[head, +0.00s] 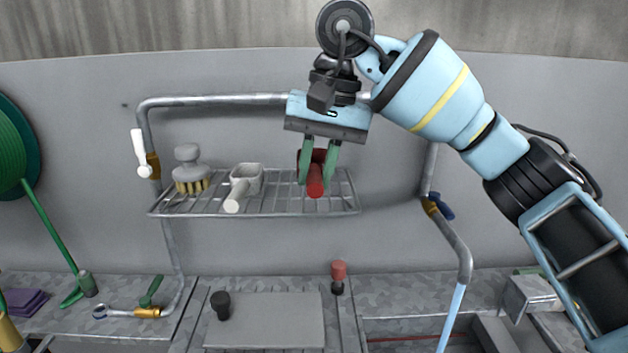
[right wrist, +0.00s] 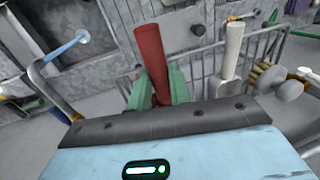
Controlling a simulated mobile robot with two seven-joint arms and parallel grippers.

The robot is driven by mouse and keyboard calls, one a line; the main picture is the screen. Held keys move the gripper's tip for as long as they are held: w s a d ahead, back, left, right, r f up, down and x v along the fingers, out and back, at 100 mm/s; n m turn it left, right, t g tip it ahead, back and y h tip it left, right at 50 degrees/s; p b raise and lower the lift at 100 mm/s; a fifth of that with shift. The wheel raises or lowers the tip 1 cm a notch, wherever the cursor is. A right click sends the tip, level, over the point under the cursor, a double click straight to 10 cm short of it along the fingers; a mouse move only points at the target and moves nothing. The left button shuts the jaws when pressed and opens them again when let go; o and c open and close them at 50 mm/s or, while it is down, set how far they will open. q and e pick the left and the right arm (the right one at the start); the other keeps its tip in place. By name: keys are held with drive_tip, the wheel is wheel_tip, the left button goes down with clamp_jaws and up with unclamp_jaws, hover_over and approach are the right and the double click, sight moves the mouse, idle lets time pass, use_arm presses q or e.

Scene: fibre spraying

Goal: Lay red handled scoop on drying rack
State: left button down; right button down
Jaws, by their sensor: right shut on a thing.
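The red handled scoop (head: 315,184) is at the right part of the wire drying rack (head: 262,214) in the head view, its handle toward me. My right gripper (head: 318,178) comes down from above with its green fingers shut on the scoop. In the right wrist view the red handle (right wrist: 149,50) stands between the green fingers (right wrist: 160,85), and the rack wires (right wrist: 195,72) show beside it. The fingers hide part of the scoop, and I cannot tell whether it touches the rack. My left gripper is not in view.
A white handled scoop (head: 246,180) and a grey brush (head: 188,170) with yellow bristles lie on the rack to the left. A grey pipe frame (head: 215,101) runs around the rack. Below are a flat grey lid (head: 265,320) and a red knob (head: 338,270).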

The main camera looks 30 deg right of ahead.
sight(313, 164)
drive_tip(key=shift+w+d+f, duration=0.1)
drive_tip(key=shift+w+d, duration=0.2)
drive_tip(key=shift+w, duration=0.5)
drive_tip(key=shift+w+d+f, duration=0.1)
drive_tip(key=shift+w+d, duration=0.2)
drive_tip(key=shift+w, duration=0.5)
wheel_tip(313, 164, down, 3)
drive_tip(key=shift+s+f+p, duration=0.1)
drive_tip(key=shift+f+p, duration=0.05)
drive_tip(key=shift+p, duration=0.2)
drive_tip(key=shift+f, duration=0.1)
drive_tip(key=shift+f, duration=0.1)
drive_tip(key=c, duration=1.3)
unclamp_jaws()
